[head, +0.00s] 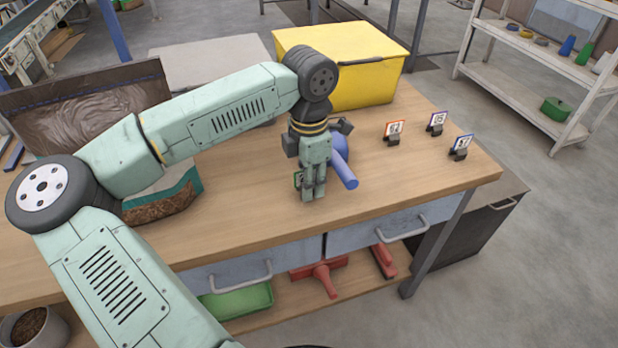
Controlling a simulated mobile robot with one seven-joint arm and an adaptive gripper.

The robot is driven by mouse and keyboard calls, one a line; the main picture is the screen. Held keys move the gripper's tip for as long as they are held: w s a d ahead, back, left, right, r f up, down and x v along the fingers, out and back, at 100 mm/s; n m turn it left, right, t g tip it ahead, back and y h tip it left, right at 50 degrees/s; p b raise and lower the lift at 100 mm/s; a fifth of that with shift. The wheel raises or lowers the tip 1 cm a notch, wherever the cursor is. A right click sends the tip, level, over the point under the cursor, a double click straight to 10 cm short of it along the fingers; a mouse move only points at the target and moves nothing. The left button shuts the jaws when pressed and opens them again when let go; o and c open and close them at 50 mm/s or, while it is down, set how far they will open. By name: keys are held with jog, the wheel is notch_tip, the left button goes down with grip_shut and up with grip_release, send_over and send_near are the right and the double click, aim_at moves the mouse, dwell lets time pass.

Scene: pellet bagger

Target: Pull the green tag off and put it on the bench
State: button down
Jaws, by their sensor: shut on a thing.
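My gripper (313,193) points down over the front half of the wooden bench (405,205). Its fingers are shut. A small dark tag with a green edge (298,180) shows at the left side of the fingers, held between them and partly hidden. I cannot tell whether the tag touches anything below. A blue scoop (345,172) lies just behind and right of the gripper, its handle toward the front; the fingers partly hide it.
Three small number tags on dark clips stand at the right: an orange-edged one (394,131) and two blue-edged ones (437,122), (461,146). A yellow bin (365,85) stands behind. An open bag of pellets (160,196) stands left. Bare bench lies at front right.

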jog(key=shift+f+b, duration=0.45)
jog(key=shift+b, duration=0.05)
jog(key=c, duration=1.2)
grip_release()
jog(key=shift+r, duration=0.1)
notch_tip(320, 180, up, 12)
